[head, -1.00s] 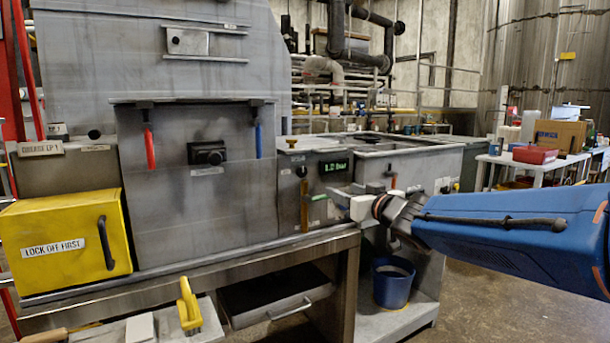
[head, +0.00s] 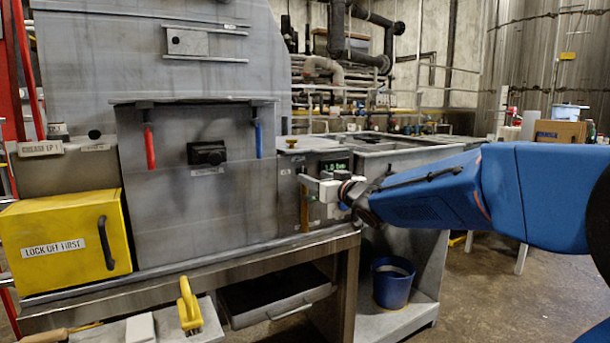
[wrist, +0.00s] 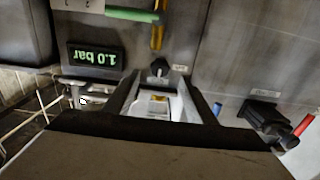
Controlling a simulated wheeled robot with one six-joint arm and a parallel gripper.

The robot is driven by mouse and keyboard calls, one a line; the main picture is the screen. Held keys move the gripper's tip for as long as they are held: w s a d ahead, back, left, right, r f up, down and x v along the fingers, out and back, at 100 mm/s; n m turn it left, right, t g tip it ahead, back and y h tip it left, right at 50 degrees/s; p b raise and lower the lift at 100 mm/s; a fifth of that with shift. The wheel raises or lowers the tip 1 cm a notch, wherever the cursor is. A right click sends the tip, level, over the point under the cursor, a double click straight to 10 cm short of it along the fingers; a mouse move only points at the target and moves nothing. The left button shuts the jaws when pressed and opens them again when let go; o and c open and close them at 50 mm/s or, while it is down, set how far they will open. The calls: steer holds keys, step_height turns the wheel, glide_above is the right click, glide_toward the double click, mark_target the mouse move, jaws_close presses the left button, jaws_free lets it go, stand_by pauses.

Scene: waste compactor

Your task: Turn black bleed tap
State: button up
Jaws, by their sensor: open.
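The black bleed tap (wrist: 159,67) is a small black knob on the grey control panel, beside a small white label. In the wrist view it lies just beyond and between my fingertips. My gripper (wrist: 160,80) is open, with one finger to each side of the tap's line and nothing held. I cannot tell whether the fingers touch it. In the head view my gripper (head: 310,186) is at the panel front, under the lit display (head: 335,166), and partly covers the panel. The display (wrist: 97,58) reads 1.0 bar, upside down in the wrist view.
A green handle (wrist: 132,14) and a yellow upright tube (wrist: 158,36) are close to the tap. A larger black knob (head: 207,153) is on the big front plate, between red (head: 150,148) and blue (head: 258,140) handles. A blue bucket (head: 392,284) stands below.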

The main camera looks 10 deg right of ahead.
mark_target(300, 171)
steer(key=x, duration=0.6)
steer(key=shift+w, duration=0.4)
steer(key=shift+a, duration=0.1)
steer(key=c, duration=1)
